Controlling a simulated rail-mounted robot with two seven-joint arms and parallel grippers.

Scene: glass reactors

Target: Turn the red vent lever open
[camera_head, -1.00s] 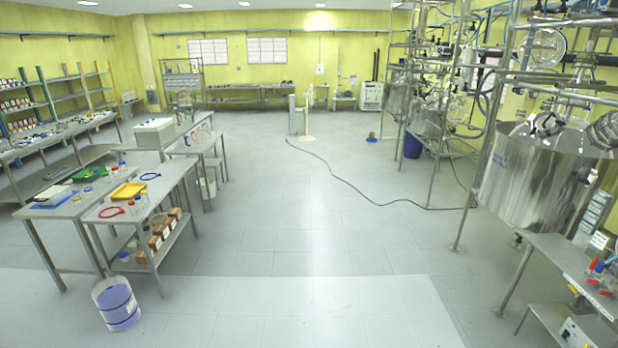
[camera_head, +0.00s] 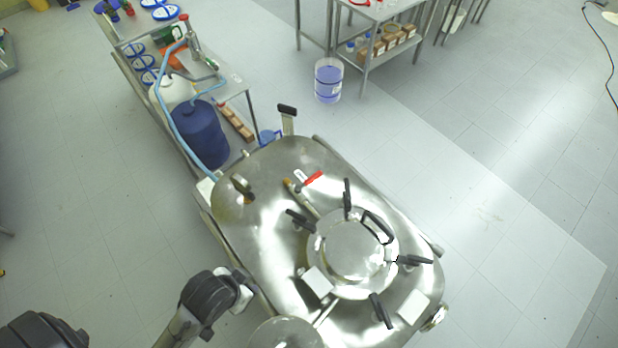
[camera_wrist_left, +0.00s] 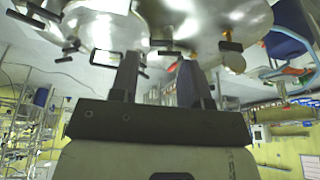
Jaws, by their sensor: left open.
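The red vent lever (camera_head: 313,179) sits on a short fitting on the top of a steel vessel (camera_head: 262,235), left of and behind its round hatch. In the left wrist view, a small red patch, apparently the lever (camera_wrist_left: 173,67), shows between the fingers near the right one. My left gripper (camera_wrist_left: 158,72) is open and empty, its two dark fingers apart. In the head view my left arm is at the lower left beside the vessel, well short of the lever; its fingers cannot be made out there. My right gripper is not in view.
Black clamp handles (camera_head: 380,310) surround the round hatch (camera_head: 352,250) and stick up near the lever. A blue drum (camera_head: 200,135) and a bench with hoses stand behind the vessel at left. Open floor (camera_head: 480,200) lies to the right.

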